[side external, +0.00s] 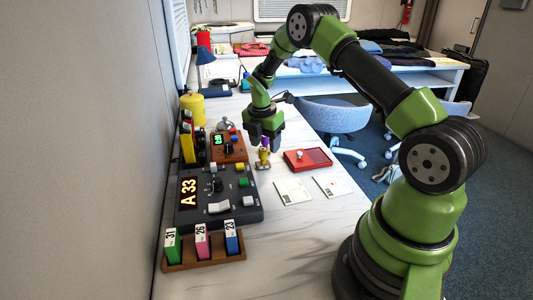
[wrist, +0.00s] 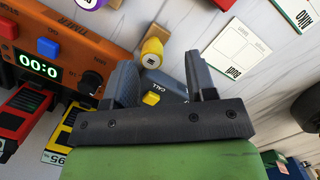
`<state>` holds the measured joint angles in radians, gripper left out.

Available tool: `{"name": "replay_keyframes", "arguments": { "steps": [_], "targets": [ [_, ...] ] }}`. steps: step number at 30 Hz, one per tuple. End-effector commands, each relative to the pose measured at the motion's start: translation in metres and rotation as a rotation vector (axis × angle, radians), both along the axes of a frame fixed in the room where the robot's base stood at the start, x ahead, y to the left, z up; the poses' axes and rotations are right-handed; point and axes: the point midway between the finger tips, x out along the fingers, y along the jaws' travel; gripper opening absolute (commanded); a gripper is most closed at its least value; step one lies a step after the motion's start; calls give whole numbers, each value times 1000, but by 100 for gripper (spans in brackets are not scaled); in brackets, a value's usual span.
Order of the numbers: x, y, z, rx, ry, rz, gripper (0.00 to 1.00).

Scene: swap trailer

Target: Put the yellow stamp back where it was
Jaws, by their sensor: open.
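The yellow stamp (side external: 263,159) stands on the white table just below my gripper (side external: 264,143) in the side view. In the wrist view the yellow stamp (wrist: 152,52) shows its rounded yellow top with a small dark label. It lies just beyond my fingertips (wrist: 161,70), nearer the left finger, and is not gripped. My gripper is open and empty, pointing down. A purple-topped piece (wrist: 90,3) is cut off at the top edge of the wrist view. The stamp's foot is partly hidden, so its exact resting spot is unclear.
A red pad box (side external: 307,159) lies right of the stamp, with white cards (side external: 292,190) in front. An orange timer box (side external: 228,148) and a dark console (side external: 218,197) reading A 33 stand left. A ticket rack (side external: 204,251) is nearest. The table's front right is clear.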

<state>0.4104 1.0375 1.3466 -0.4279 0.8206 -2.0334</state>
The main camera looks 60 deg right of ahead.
Motion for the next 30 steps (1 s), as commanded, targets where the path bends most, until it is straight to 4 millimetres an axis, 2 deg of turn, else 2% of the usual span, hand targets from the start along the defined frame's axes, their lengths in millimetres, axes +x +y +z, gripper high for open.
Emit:
{"name": "replay_keyframes", "arguments": {
  "steps": [1, 6, 14, 16, 20, 23, 27, 30],
  "targets": [
    [1, 2, 14, -2, -6, 1, 51],
    [0, 7, 47, -2, -4, 3, 51],
    [0, 14, 77, 0, -12, -20, 51],
    [-1, 22, 91, 4, -43, -71, 51],
    [-10, 50, 136, 36, -151, -279, 51],
    [-28, 79, 175, 93, -254, -500, 51],
    [-65, 120, 218, 215, -374, -817, 51],
    [-96, 145, 239, 326, -435, -1040, 51]
  ]
}}
